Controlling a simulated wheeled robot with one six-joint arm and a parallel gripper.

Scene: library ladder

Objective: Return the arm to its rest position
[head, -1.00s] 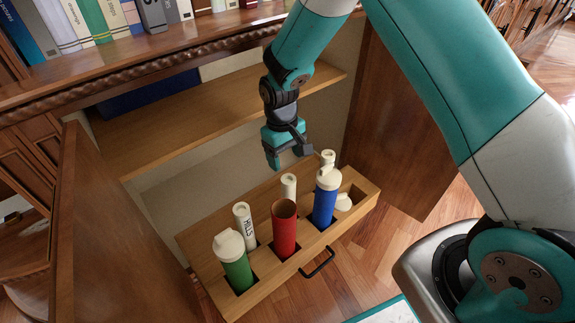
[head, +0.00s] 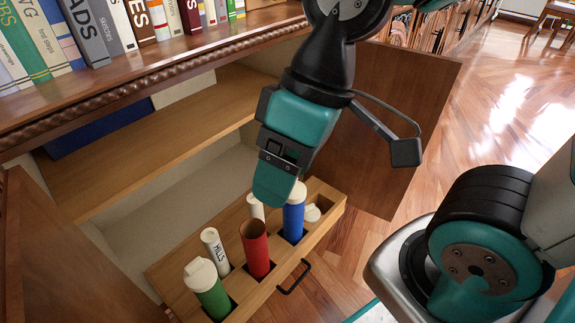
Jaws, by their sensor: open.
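My gripper (head: 272,172) is teal and black and hangs in the middle of the head view, in front of the open cabinet and above the drawer. It holds nothing that I can see. My arm comes in from the top, with the arm's shoulder at the lower right. The gripper covers part of the drawer's back row.
A pulled-out wooden drawer (head: 268,291) holds a green tube (head: 209,296), a red open tube (head: 255,250), a blue tube (head: 294,215) and white rolls, one marked MILLS (head: 214,250). An open cabinet door (head: 410,110) stands behind my arm. Books (head: 90,35) line the shelf above.

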